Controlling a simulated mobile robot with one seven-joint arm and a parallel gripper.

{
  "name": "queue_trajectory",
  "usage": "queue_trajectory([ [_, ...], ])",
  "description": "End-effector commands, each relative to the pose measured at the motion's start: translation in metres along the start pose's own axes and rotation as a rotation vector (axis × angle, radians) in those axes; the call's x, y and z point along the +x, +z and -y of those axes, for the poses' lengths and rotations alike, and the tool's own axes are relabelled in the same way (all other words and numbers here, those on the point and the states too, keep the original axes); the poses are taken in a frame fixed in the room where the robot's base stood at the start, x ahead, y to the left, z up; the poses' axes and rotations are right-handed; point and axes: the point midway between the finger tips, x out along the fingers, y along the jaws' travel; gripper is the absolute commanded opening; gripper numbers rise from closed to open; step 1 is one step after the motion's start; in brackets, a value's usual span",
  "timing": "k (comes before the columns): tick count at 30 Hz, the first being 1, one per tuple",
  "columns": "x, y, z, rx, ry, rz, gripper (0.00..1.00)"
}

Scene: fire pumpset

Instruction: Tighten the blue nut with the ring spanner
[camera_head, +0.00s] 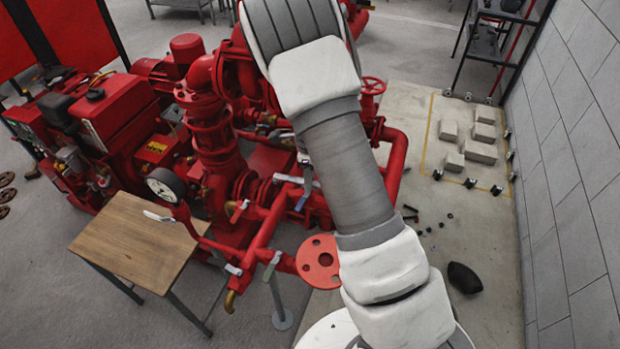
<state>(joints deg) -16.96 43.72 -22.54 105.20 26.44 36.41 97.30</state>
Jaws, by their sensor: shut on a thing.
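My arm rises from the bottom right and crosses the middle of the view to the top edge. My gripper does not show; the arm may be hiding it. The blue nut cannot be made out. The red pumpset pipework (215,150) stands left of and behind my arm. A narrow grey-blue bar (304,196) shows at the pipes close to the arm's left edge. I cannot tell whether it is the ring spanner or a valve lever. A round red flange (318,260) with holes faces up beside my arm.
A wooden table (125,245) stands at the left front, beside a pressure gauge (165,184). A red engine unit (110,115) is behind it. Pale blocks (480,152) and small dark parts lie on the right floor, with a black object (464,278). A block wall (570,170) closes the right.

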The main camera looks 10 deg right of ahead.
Motion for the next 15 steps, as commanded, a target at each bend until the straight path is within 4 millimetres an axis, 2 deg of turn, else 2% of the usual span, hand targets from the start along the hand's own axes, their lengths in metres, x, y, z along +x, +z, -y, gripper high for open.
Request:
queue_trajectory([
  [15,-0.029,0.000,0.000,0.001,0.000,0.000,0.00],
])
